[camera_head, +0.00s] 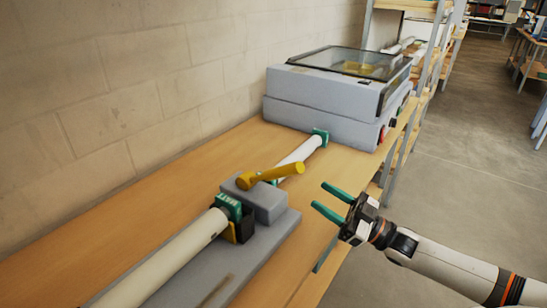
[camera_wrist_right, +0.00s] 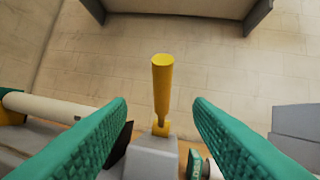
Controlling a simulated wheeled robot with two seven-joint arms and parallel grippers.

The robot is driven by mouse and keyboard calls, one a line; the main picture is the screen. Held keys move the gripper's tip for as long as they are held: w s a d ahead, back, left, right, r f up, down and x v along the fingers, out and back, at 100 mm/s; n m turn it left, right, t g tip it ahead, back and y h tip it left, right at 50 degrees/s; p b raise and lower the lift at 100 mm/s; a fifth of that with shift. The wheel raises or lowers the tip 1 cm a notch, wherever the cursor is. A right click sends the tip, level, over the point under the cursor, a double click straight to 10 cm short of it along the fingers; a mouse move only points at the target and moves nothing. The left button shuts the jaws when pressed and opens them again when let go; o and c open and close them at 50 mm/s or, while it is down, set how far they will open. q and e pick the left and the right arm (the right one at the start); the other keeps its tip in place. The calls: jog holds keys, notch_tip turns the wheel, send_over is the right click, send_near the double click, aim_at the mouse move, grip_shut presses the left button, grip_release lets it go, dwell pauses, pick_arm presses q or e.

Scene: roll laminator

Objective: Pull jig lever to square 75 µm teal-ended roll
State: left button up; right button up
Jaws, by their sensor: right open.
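The jig is a grey block (camera_head: 268,203) on a grey base plate (camera_head: 262,250). Its yellow lever (camera_head: 272,176) points right, toward my right gripper. In the right wrist view the lever (camera_wrist_right: 162,88) stands centred between the fingers, apart from both. A long white roll (camera_head: 165,262) with a teal end (camera_head: 228,207) lies on the jig, its end at a black and yellow holder (camera_head: 242,228). My right gripper (camera_head: 320,194) has teal fingers, open and empty, to the right of the lever tip. My left gripper is out of view.
A grey laminator (camera_head: 325,98) with a clear lid stands farther along the wooden bench (camera_head: 170,190). Another white roll (camera_head: 300,151) with a teal end (camera_head: 320,137) lies between jig and laminator. A brick wall borders the bench. Open floor lies right.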

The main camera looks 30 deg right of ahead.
aim_at(284, 171)
jog(key=p+x, duration=0.1)
jog(key=x, duration=0.9)
jog(key=shift+w+r, duration=0.1)
jog(key=shift+w, duration=0.3)
jog(key=shift+w+a+r, duration=0.1)
jog(key=shift+w+a, duration=0.25)
jog(key=shift+w, duration=0.05)
grip_shut()
